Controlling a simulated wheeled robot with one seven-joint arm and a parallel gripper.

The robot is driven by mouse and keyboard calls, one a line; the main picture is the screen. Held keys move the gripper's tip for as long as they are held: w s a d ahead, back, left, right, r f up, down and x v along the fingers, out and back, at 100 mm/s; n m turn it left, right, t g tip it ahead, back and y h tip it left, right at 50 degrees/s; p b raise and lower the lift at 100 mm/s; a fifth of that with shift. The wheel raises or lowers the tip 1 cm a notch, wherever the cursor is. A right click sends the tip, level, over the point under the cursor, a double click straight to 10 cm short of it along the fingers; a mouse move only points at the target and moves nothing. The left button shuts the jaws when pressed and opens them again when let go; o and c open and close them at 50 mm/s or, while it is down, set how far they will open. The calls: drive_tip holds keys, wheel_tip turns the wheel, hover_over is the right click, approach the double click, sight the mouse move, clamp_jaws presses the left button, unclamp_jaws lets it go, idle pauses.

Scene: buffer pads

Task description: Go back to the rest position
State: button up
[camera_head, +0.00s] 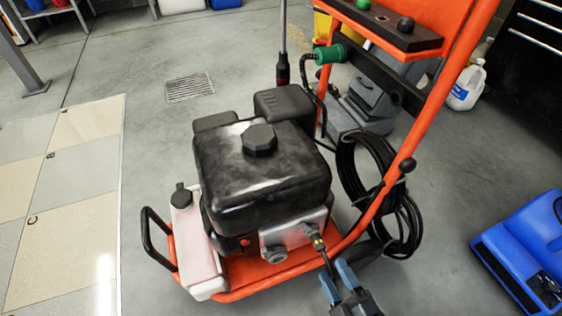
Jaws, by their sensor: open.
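My gripper (337,280) shows at the bottom edge, right of centre, with two blue-grey fingertips spread apart. It is open. Just beyond its tips is a dark nozzle or hose end (324,254) that runs up to a brass fitting (316,240) on the machine's front. The nozzle's lower end lies near the gap between the fingertips; I cannot tell whether they touch it. The rest of my arm is out of view.
An orange-framed machine (262,180) with a black tank fills the middle. A coiled black hose (385,190) hangs on its right side. A blue machine (528,255) stands at right. A tiled mat (70,200) lies at left. Grey floor is clear between the machine and mat.

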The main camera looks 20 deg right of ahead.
drive_tip(key=s+d+f+m+g+h, duration=0.1)
drive_tip(key=s+d+m+g+h, duration=0.3)
drive_tip(key=s+d, duration=0.45)
drive_tip(key=s+a+r+m+g+y, duration=0.2)
drive_tip(key=s+a+r+g+y, duration=0.15)
drive_tip(key=s+r, duration=0.45)
drive_tip(key=s+a+r+m+t+p, duration=0.1)
drive_tip(key=r+m+p, duration=0.1)
drive_tip(key=r+p, duration=0.9)
drive_tip(key=s+a+r+m+t+p, duration=0.1)
drive_tip(key=r+p, duration=1)
drive_tip(key=r, duration=1.4)
drive_tip(key=s+a+r+m+t+p, duration=0.1)
drive_tip(key=a+r+m+t+p, duration=0.1)
drive_tip(key=r+p, duration=0.9)
wheel_tip(320, 180, up, 7)
drive_tip(key=shift+s+a+r+m+p, duration=0.1)
drive_tip(key=shift+s+a+m+p, duration=0.05)
drive_tip(key=shift+a+m+p, duration=0.3)
